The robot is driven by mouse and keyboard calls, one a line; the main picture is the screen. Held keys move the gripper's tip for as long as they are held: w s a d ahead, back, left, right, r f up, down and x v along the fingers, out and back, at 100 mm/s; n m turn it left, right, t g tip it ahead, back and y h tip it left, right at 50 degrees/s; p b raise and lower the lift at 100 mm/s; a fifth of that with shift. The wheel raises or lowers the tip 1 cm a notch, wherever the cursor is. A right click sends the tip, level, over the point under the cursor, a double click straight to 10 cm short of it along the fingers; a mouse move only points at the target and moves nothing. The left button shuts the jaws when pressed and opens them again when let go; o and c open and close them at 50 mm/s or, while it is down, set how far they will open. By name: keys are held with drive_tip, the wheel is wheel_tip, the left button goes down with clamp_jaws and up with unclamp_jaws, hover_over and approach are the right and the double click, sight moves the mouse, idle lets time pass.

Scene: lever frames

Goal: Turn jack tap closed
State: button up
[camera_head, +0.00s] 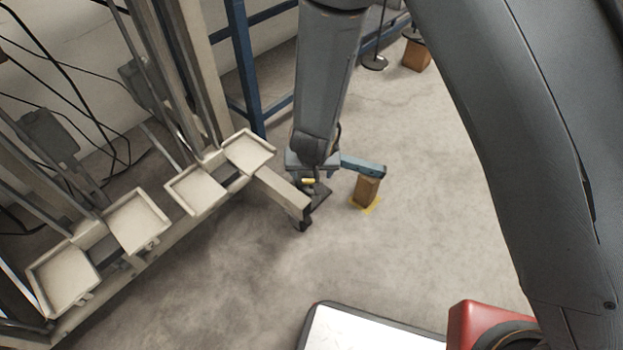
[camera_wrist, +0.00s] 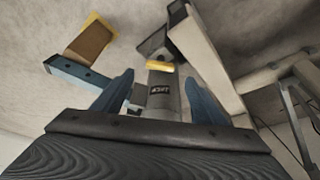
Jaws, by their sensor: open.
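The jack tap shows in the wrist view as a grey upright body (camera_wrist: 162,98) with a dark label, seen upside down. A short yellow piece (camera_wrist: 159,67) sits at its far end; it also shows as a small yellow spot in the head view (camera_head: 308,181). My gripper (camera_wrist: 160,88) is open, with one blue-grey finger on either side of the grey body. I cannot tell whether either finger touches it. In the head view my arm hides most of the tap and the fingers.
A blue bar (camera_head: 364,165) and a brown block (camera_head: 367,190) stand just right of the tap. A beige beam (camera_head: 285,190) with a dark end lies close on its left. A rack with pale trays (camera_head: 137,220) stands at left.

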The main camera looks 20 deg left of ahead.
sight(312, 180)
drive_tip(key=b+x, duration=0.3)
drive_tip(key=x, duration=0.3)
drive_tip(key=shift+w+f+b, duration=0.15)
drive_tip(key=shift+f+b, duration=0.2)
drive_tip(key=c, duration=1.1)
drive_tip(key=shift+o, duration=0.2)
drive_tip(key=shift+r+p, duration=0.15)
drive_tip(key=shift+p, duration=0.3)
drive_tip(key=m+p, duration=0.1)
drive_tip(key=p, duration=0.2)
drive_tip(key=shift+a+r, duration=0.1)
drive_tip(key=shift+m+h+p, duration=0.3)
drive_tip(key=shift+p, duration=0.65)
drive_tip(key=o, duration=1.1)
drive_tip(key=shift+c, duration=0.2)
